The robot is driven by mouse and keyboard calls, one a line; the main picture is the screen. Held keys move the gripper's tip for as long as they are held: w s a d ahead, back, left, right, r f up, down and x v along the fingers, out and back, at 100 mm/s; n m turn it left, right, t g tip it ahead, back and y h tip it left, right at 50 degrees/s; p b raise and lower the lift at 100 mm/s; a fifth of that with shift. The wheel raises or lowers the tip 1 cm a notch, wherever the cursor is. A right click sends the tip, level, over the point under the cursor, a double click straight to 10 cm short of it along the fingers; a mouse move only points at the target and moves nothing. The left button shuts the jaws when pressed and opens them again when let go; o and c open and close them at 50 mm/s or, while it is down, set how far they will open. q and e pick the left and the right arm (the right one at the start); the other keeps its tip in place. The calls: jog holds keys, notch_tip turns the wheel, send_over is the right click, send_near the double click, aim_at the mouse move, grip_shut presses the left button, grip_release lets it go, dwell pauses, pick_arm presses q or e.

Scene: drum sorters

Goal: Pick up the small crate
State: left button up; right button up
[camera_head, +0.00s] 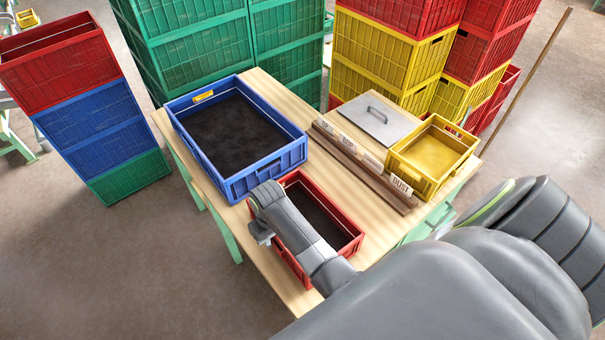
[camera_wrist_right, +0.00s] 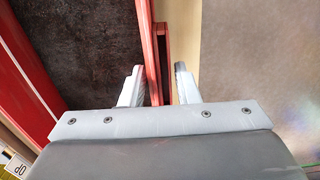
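A red crate (camera_head: 350,232) with a dark bottom stands at the near side of the wooden table, partly hidden by my right arm. My right gripper (camera_head: 262,236) is at its left wall. In the right wrist view the open fingers of my right gripper (camera_wrist_right: 158,84) stand on either side of the red crate's wall (camera_wrist_right: 153,45); the right finger appears apart from the wall. A smaller yellow crate (camera_head: 404,172) stands at the table's right end. My left gripper is not in view.
A large blue crate (camera_head: 229,186) with dark contents is beside the red one. A labelled wooden rail (camera_head: 365,172) and a grey lid with a handle (camera_head: 378,122) lie on the table (camera_head: 282,272). Stacked crates (camera_head: 290,45) stand behind; a blue, red and green stack (camera_head: 98,135) stands left.

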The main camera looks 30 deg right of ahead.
jog(key=shift+w, duration=0.15)
grip_shut()
dwell(0.9)
